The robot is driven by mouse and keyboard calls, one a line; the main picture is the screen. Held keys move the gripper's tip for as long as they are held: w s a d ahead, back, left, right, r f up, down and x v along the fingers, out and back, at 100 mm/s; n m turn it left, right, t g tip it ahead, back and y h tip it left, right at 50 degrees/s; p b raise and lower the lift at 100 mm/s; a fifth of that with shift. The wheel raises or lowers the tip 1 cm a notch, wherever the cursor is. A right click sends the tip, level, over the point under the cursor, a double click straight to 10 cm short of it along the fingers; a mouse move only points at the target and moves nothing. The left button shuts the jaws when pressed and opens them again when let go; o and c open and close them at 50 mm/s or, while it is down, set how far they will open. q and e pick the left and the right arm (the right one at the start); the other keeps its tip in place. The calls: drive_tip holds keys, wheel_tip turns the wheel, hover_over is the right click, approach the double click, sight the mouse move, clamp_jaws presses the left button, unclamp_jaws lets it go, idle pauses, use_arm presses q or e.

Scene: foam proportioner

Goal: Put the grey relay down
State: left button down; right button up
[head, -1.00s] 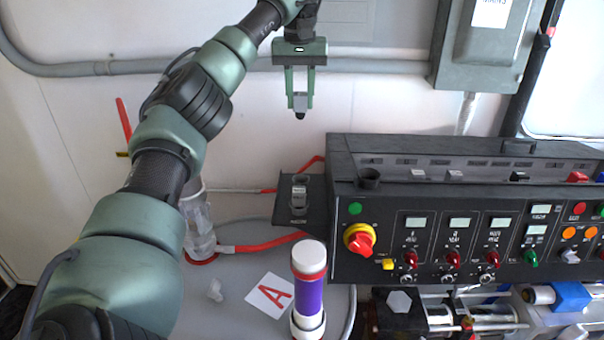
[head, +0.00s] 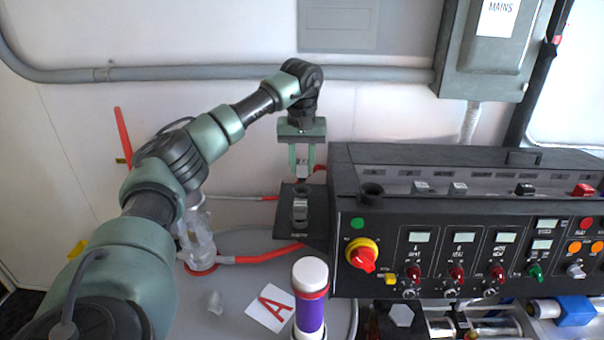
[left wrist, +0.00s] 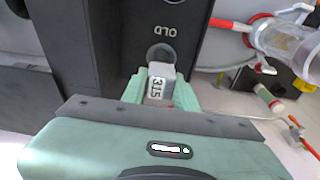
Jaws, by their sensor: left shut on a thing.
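My left gripper (head: 304,172) is shut on the grey relay (left wrist: 160,80), which shows a "315" label between the pale green fingers in the left wrist view. The gripper points down just above the small black side shelf (head: 317,222) at the left end of the control panel. The shelf has ring-shaped holders, and a small grey piece (head: 300,204) shows between them in the head view. In the left wrist view one ring (left wrist: 161,52) lies beside the word "OLD", just past the relay. Whether the relay touches the shelf cannot be told. My right gripper is not in view.
The black control panel (head: 460,215) with knobs and displays stands right of the shelf. A clear bottle (head: 198,240) with a red hose stands left. The wall is close behind.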

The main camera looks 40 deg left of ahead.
sight(302, 177)
use_arm(q)
wheel_tip(302, 177, down, 3)
drive_tip(key=shift+s+d+f+p, duration=0.1)
drive_tip(key=shift+p, duration=0.55)
drive_tip(key=shift+f, duration=0.35)
drive_tip(key=c, duration=1.1)
unclamp_jaws()
drive_tip(key=shift+f, duration=0.15)
drive_tip(key=r+b, duration=0.1)
drive_tip(key=r, duration=0.2)
drive_tip(key=r+b, duration=0.2)
drive_tip(key=r, duration=0.2)
drive_tip(key=s+d+r+b, duration=0.1)
drive_tip(key=r, duration=0.3)
drive_tip(key=shift+r, duration=0.7)
